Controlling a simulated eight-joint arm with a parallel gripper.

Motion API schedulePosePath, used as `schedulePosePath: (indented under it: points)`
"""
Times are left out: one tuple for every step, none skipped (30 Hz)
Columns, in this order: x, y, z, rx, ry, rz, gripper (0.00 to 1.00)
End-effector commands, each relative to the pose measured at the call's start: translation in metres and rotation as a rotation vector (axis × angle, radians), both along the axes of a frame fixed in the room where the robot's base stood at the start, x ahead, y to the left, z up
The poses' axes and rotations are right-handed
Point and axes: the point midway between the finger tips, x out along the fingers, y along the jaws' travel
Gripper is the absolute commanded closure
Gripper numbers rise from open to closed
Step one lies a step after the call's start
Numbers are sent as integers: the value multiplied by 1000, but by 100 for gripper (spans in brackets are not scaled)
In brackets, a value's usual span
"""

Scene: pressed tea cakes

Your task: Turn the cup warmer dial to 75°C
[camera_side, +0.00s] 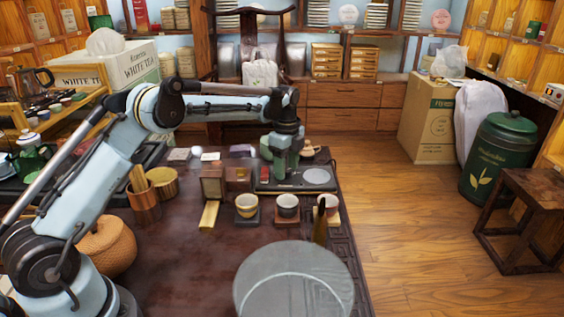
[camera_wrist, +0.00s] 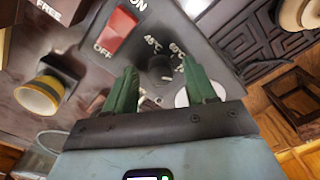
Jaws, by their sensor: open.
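The cup warmer (camera_side: 296,187) is a dark flat unit at the table's far right corner, with a pale round plate (camera_side: 317,176) and a red ON/OFF switch (camera_wrist: 115,32). Its dial (camera_wrist: 160,70) is a small dark knob in the wrist view, beside the printed 45°C and 60°C marks. The other marks are mostly hidden by my fingers, and I cannot tell where the dial points. My gripper (camera_wrist: 158,66) is open, with one green finger on each side of the dial. In the side view my gripper (camera_side: 280,172) points down over the warmer and hides the dial.
Several cups stand in front of the warmer, including a yellow-banded one (camera_side: 246,206) that also shows in the wrist view (camera_wrist: 38,96). Small boxes (camera_side: 213,184) stand to its left. A large grey round top (camera_side: 293,285) is in the foreground.

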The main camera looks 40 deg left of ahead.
Motion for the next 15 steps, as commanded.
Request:
schedulePosePath:
  points:
    - [0, 0, 3, 0, 0, 0, 44]
    - [0, 0, 6, 0, 0, 0, 44]
    - [0, 0, 11, 0, 0, 0, 44]
    - [0, 0, 15, 0, 0, 0, 44]
    - [0, 0, 20, 0, 0, 0, 44]
    - [0, 0, 27, 0, 0, 0, 44]
    - [0, 0, 34, 0, 0, 0, 44]
    - [0, 0, 40, 0, 0, 0, 44]
    - [0, 0, 49, 0, 0, 0, 44]
    - [0, 0, 55, 0, 0, 0, 44]
    - [0, 0, 61, 0, 0, 0, 44]
    - [0, 0, 69, 0, 0, 0, 44]
    - [0, 0, 75, 0, 0, 0, 44]
    - [0, 0, 80, 0, 0, 0, 44]
    - [0, 0, 87, 0, 0, 0, 44]
